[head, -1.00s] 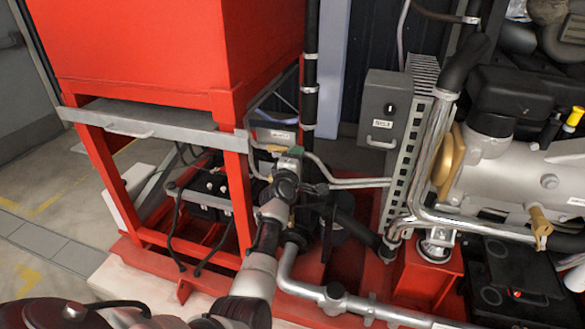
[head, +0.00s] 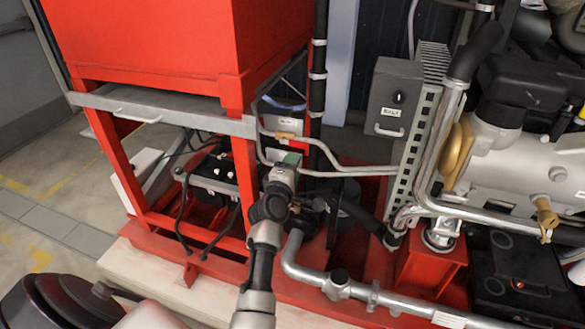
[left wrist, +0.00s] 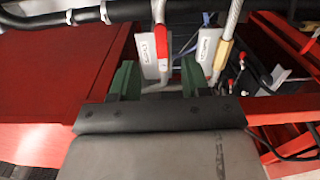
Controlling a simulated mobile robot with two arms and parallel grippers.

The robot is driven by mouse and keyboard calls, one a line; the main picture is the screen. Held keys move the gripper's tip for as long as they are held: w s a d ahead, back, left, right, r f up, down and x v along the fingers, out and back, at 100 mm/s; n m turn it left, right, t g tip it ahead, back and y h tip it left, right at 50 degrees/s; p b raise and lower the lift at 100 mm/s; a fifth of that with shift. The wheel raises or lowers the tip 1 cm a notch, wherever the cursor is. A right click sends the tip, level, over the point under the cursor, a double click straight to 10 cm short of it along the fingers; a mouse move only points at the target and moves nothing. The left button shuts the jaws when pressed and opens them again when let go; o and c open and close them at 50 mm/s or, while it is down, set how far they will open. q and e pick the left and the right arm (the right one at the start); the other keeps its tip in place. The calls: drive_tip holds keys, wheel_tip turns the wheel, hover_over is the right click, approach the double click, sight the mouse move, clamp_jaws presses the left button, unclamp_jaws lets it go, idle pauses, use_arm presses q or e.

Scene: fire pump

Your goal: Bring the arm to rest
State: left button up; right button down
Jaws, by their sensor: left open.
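My left arm (head: 262,250) reaches up from the bottom of the head view toward the pipes beside the red frame. My left gripper (head: 290,160) has green fingertips and is close to thin metal pipes below the red tank. In the left wrist view the gripper's green fingers (left wrist: 160,78) stand apart with nothing clearly held between them. Two white tags (left wrist: 154,55) and a red valve handle (left wrist: 163,42) lie just beyond the fingers. I cannot tell whether the fingers touch anything. My right gripper is not in view.
A red tank (head: 150,45) on a red frame (head: 243,180) stands at the left. A grey control box (head: 392,95), an engine (head: 540,165) and a silver pipe (head: 310,270) are at the right. Open floor (head: 40,220) lies at far left.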

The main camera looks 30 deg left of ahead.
use_arm(q)
drive_tip(key=s+d+f+m+g+h, duration=0.1)
drive_tip(key=s+d+f+m+g, duration=0.3)
drive_tip(key=f, duration=0.8)
drive_tip(key=s+d+f+m+g+h, duration=0.15)
drive_tip(key=s+d+f+m, duration=0.3)
drive_tip(key=f, duration=0.65)
drive_tip(key=s+d+f+m+g+h, duration=0.25)
drive_tip(key=s+f+m, duration=0.2)
drive_tip(key=f, duration=0.75)
drive_tip(key=s+d+f+m+g, duration=0.1)
drive_tip(key=s+f+m+g, duration=0.1)
drive_tip(key=s+f, duration=0.45)
drive_tip(key=s+d+f+m+g, duration=0.2)
drive_tip(key=s+f, duration=0.2)
drive_tip(key=s, duration=0.6)
drive_tip(key=s+f+m+g, duration=0.2)
drive_tip(key=s+f+m, duration=0.1)
drive_tip(key=s, duration=0.8)
drive_tip(key=s+a+f+m+g+y, duration=0.1)
drive_tip(key=s+f+m+g, duration=0.1)
drive_tip(key=s, duration=1)
wheel_tip(320, 180, down, 2)
drive_tip(key=shift+a+f+m+g, duration=0.25)
drive_tip(key=shift+m+g, duration=0.05)
drive_tip(key=shift+m, duration=0.4)
drive_tip(key=shift+s, duration=0.1)
